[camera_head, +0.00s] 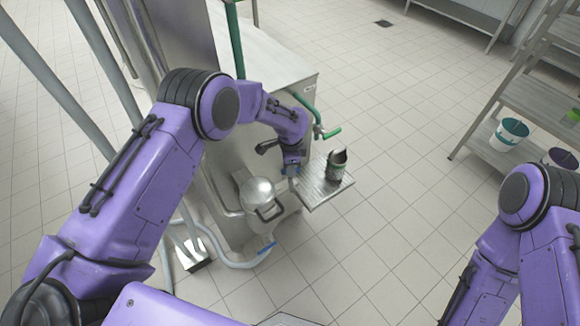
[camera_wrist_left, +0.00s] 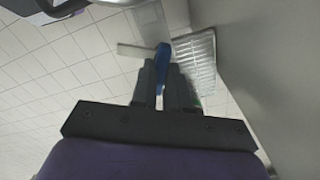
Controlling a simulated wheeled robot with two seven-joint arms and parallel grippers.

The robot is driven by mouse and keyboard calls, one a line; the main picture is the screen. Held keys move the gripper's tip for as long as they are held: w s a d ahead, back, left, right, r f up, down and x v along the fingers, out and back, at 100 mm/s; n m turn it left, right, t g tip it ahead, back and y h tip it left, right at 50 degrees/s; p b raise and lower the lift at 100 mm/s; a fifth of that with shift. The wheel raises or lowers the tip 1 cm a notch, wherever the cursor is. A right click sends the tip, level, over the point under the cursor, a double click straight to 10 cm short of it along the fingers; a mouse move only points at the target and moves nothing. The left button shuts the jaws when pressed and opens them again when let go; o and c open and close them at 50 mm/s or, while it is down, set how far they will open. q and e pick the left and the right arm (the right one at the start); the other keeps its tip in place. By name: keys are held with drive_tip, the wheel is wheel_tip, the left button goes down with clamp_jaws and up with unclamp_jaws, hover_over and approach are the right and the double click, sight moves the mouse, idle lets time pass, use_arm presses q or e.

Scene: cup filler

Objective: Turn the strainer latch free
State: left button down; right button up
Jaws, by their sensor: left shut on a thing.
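A blue lever (camera_wrist_left: 162,62), which looks like the strainer latch, stands between the fingers of my left gripper (camera_wrist_left: 162,78) in the wrist view. The left gripper (camera_head: 291,168) is shut on it, beside the machine's front and just left of the drip tray. In the head view the wrist hides most of the lever, so its angle is hard to tell. A round metal canister (camera_head: 257,193) with a black handle (camera_head: 270,211) sits below and left of the gripper. I cannot tell whether it is the strainer. My right arm shows at the lower right, but its gripper is out of view.
A ribbed drip tray (camera_head: 313,196) juts from the machine and holds a dark cup (camera_head: 336,165). A green lever (camera_head: 331,133) sits above it. Another blue lever (camera_head: 266,248) is on a low pipe. Shelves with buckets (camera_head: 509,134) stand right. The middle floor is clear.

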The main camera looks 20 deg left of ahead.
use_arm(q)
drive_tip(key=n, duration=0.5)
drive_tip(key=shift+n, duration=0.3)
idle(0.4)
drive_tip(key=c, duration=1.1)
unclamp_jaws()
wheel_tip(320, 180, up, 10)
drive_tip(key=shift+r+b, duration=0.25)
drive_tip(key=shift+b, duration=0.5)
